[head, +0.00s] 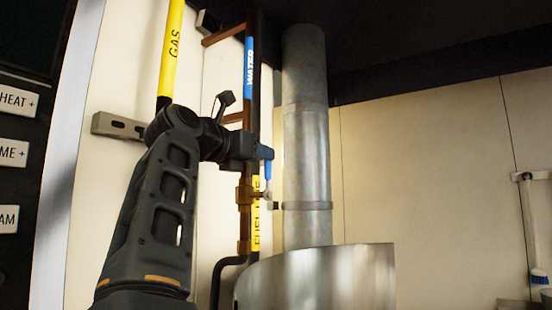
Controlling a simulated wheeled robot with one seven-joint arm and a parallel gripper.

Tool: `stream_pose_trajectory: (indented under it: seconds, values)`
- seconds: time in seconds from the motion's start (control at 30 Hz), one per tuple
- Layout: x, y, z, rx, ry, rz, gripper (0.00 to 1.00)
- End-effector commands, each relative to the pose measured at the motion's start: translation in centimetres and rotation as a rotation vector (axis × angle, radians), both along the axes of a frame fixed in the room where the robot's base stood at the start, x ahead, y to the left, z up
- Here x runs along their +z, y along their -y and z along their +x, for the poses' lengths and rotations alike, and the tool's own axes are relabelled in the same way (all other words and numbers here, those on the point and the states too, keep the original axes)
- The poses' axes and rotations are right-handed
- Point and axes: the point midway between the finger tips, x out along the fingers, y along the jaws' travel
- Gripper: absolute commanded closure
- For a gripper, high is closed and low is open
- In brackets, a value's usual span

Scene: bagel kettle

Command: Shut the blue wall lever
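The blue lever (268,170) is on a brass valve (245,194) on the copper pipe along the wall. Its visible part runs upward from the valve's pivot, roughly upright. My gripper (256,148) is at the lever's upper end, reaching in from the left. It covers or overlaps part of the blue handle there. Whether the fingers touch the lever or are closed around it cannot be made out, as the fingers are small and dark.
A yellow gas pipe (170,45) and a blue water label (249,68) are above my arm. A grey metal flue (306,140) stands just right of the lever, above a round steel vessel (318,280). A yellow fuel label (256,225) is below. The right wall panel is mostly bare.

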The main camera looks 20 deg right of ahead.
Motion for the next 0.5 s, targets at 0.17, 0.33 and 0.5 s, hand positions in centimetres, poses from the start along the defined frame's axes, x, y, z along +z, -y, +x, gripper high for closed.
stream_pose_trajectory:
  seconds: [0.17, 0.33, 0.5]
  values:
    - [0.2, 2.5, 1.7, -0.003, -0.002, -0.001, 0.63]
    - [0.1, 4.2, 2.9, -0.003, -0.002, -0.003, 0.63]
    - [0.0, 4.8, 3.4, -0.002, -0.002, -0.001, 0.63]
